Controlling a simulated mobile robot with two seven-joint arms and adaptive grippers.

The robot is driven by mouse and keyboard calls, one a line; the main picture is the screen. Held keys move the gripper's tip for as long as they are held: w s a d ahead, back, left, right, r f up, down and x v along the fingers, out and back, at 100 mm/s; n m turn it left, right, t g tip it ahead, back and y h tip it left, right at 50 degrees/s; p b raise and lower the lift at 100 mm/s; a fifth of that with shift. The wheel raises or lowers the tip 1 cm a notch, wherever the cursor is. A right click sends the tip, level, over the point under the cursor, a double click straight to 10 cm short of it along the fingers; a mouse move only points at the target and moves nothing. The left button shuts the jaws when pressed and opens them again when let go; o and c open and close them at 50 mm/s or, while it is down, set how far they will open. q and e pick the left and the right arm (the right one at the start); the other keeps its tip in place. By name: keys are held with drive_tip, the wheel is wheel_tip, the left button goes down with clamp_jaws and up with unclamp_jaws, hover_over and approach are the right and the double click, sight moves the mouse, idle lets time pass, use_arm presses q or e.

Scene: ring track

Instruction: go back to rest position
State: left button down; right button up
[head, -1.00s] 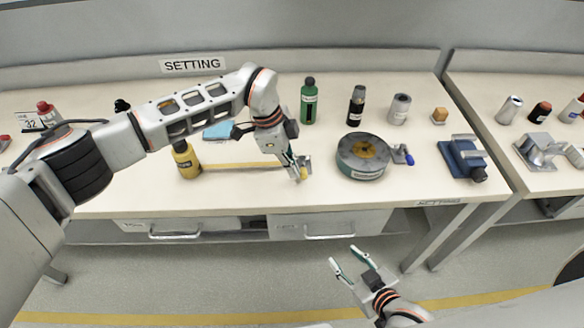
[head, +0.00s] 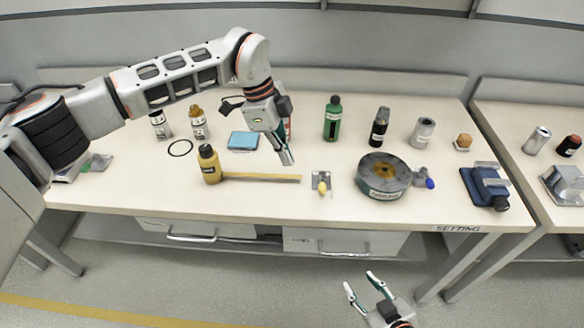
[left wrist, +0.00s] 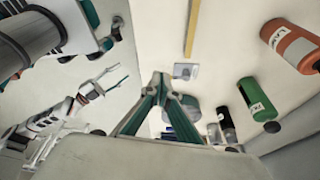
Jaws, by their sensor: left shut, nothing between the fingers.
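My left gripper (head: 287,158) is raised above the bench, with its fingers pointing down and together, holding nothing. In the left wrist view its closed fingers (left wrist: 161,82) fill the middle. My right gripper (head: 358,283) is in front of the bench at the lower edge of the head view. Its fingers are apart and nothing is between them. A small metal plate with a yellow knob (head: 321,183) lies on the bench, to the right of and below my left gripper in the picture, apart from it.
The bench (head: 255,205) holds a yellow bottle (head: 210,165), a yellow strip (head: 262,177), a blue pad (head: 243,141), a green bottle (head: 332,120), a round grey fixture (head: 384,176) and a blue vise (head: 485,187). The bench's front strip is mostly clear.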

use_arm(q)
drive_tip(key=shift+w+a+r, duration=0.1)
drive_tip(key=shift+w+r, duration=0.05)
drive_tip(key=shift+r, duration=0.15)
